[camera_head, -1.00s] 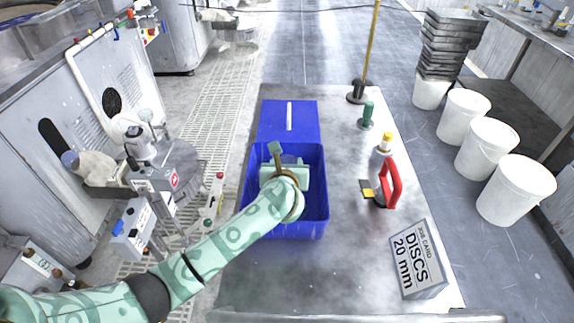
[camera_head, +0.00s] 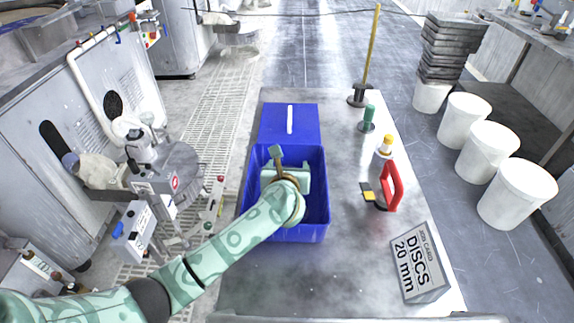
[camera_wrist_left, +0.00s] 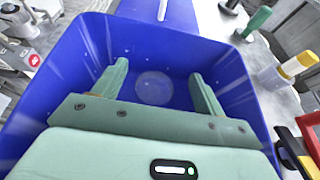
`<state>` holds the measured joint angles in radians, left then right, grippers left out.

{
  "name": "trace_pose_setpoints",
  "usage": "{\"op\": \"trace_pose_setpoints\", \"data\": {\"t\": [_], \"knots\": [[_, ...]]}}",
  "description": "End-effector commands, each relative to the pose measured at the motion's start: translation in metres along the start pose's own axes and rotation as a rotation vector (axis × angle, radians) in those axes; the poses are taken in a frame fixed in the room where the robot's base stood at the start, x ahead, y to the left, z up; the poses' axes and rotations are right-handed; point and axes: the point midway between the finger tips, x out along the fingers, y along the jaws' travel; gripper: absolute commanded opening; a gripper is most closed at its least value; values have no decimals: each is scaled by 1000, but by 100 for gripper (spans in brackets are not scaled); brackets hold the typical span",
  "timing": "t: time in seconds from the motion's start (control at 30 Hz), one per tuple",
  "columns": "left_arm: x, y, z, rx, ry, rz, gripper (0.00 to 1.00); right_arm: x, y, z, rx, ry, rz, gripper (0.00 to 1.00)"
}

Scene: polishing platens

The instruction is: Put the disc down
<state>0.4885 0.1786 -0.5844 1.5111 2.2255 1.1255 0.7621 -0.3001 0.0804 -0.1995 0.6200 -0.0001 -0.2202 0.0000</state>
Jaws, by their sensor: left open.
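A clear, round disc (camera_wrist_left: 154,88) lies flat on the floor of the blue bin (camera_head: 320,212), seen in the left wrist view. The bin's blue walls (camera_wrist_left: 75,65) also show there around it. My left gripper (camera_wrist_left: 159,70) is open, its two green fingers spread to either side of the disc with a gap on each side. In the head view my left gripper (camera_head: 287,172) reaches down into the bin and hides the disc. I cannot tell how high the fingertips are above the bin floor. My right gripper is not in view.
The bin stands on a grey metal table (camera_head: 340,270). To its right are a red-handled tool (camera_head: 393,188), a yellow-capped bottle (camera_head: 385,146), a green-handled item (camera_head: 367,120) and a "DISCS 20 mm" sign (camera_head: 418,263). A blue lid (camera_head: 275,122) lies behind the bin.

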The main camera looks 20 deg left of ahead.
Motion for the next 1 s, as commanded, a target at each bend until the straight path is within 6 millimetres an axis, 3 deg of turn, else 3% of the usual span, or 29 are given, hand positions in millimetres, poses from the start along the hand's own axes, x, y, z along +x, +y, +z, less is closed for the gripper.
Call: {"op": "trace_pose_setpoints", "data": {"t": [0.2,0.4,1.0], "knots": [[-42,0,1,3,10,0,72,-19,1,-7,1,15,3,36],[-71,0,2,2,6,1,72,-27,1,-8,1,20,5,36],[-77,1,3,0,3,2,72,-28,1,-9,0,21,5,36]]}}
